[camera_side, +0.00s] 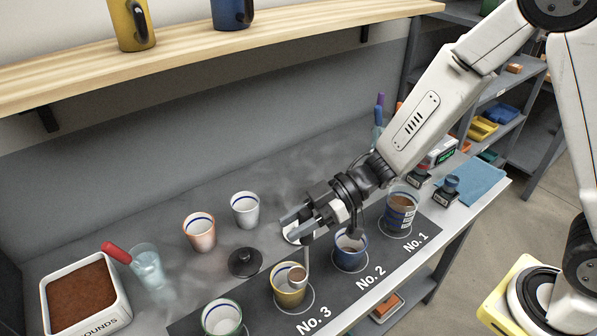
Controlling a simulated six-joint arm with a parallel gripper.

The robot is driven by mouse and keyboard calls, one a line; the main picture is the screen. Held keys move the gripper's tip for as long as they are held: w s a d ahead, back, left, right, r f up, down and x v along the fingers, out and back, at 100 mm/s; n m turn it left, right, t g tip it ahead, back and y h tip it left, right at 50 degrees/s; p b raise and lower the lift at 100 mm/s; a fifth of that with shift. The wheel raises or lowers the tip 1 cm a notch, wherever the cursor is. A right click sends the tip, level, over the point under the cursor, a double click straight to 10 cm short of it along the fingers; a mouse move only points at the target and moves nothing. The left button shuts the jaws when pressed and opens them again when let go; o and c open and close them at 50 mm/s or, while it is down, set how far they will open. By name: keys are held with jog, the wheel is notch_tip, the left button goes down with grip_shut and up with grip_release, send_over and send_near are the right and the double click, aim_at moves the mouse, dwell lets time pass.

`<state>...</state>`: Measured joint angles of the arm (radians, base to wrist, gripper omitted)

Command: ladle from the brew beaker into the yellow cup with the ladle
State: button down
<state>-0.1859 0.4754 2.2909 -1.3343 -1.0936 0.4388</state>
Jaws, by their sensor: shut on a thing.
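The yellow cup (286,298) stands on the dark mat at the No. 3 place. My gripper (297,226) is shut on the ladle's handle (307,252) above and behind this cup. The ladle's bowl (296,276) is at the yellow cup's mouth and covers part of its opening. Whether the bowl touches the rim, and what is in it, I cannot tell. The brew beaker (399,212), glass with dark markings and brown contents, stands to the right at No. 1, apart from my gripper.
A blue cup (349,252) stands at No. 2, just right of the ladle. A green-rimmed cup (222,318) is at the front left. Behind are two white cups, a black lid (245,262), a glass of water (148,268) with a red-handled tool, and the grounds box (88,323).

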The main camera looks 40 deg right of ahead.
jog(key=shift+w+a+f+m+g, duration=0.25)
jog(key=shift+w+f+m+g, duration=1.55)
jog(key=shift+w+f, duration=0.75)
jog(key=shift+w+a+f+m+g, duration=0.25)
jog(key=shift+w+f+m+g, duration=1.3)
jog(key=shift+w+f+m, duration=0.95)
jog(key=shift+w+a+f+m+g, duration=0.25)
jog(key=shift+w+f+m+g, duration=1.4)
jog(key=shift+w+f, duration=0.9)
jog(key=shift+s+f, duration=0.2)
jog(key=shift+f, duration=0.15)
